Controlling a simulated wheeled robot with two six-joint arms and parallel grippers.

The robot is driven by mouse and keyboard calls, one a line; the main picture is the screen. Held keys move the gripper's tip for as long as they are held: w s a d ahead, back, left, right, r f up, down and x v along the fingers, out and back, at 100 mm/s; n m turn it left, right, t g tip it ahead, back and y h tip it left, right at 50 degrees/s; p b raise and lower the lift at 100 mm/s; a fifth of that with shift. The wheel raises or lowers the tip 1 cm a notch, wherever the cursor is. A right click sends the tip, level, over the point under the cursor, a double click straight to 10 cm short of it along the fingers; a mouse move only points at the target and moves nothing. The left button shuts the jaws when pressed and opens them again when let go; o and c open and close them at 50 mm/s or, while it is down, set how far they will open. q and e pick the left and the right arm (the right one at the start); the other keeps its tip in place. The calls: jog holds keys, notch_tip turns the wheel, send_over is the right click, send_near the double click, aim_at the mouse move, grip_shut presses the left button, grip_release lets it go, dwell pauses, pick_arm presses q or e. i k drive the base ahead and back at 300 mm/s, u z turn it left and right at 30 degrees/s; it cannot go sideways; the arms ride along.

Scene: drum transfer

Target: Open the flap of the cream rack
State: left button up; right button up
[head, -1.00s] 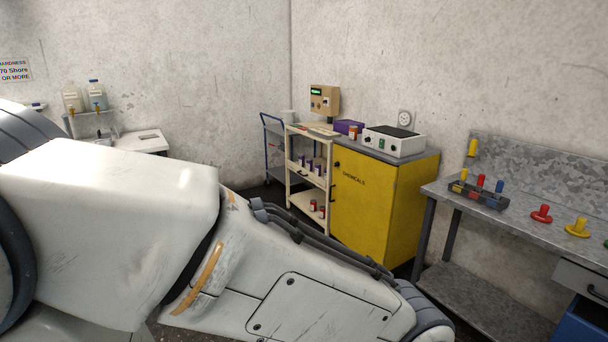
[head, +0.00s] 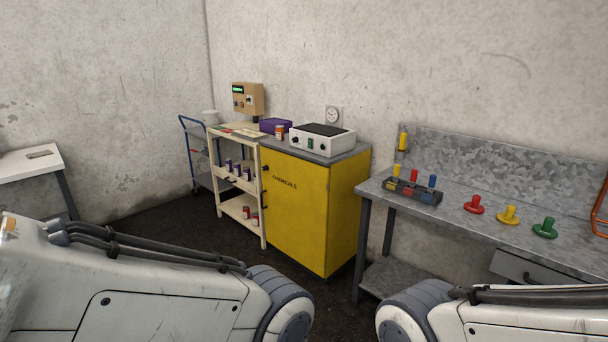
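The cream rack (head: 262,207) stands against the back wall, left of a yellow cabinet. It has open shelves. Several small dark-labelled containers stand on its middle shelf, and a few red ones on its bottom shelf. A dark handle shows near the middle shelf's front, but I cannot tell at this distance how the flap stands. Papers or flat items lie on its top. Both of my arms show low in the head view, well in front of the rack. Neither gripper is in view.
The yellow chemicals cabinet (head: 310,215) adjoins the rack, with a white device (head: 322,140) on top. A blue-framed trolley (head: 198,160) stands left of the rack. A metal workbench (head: 455,217) with coloured knobs is at the right. Dark floor (head: 150,220) is clear before the rack.

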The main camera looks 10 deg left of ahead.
aim_at(252, 187)
jog(key=u, duration=0.65)
jog(key=i, duration=1.9)
jog(key=u, duration=0.45)
jog(key=i, duration=2.05)
jog(key=z, duration=0.4)
jog(key=i, duration=0.65)
jog(key=z, duration=0.1)
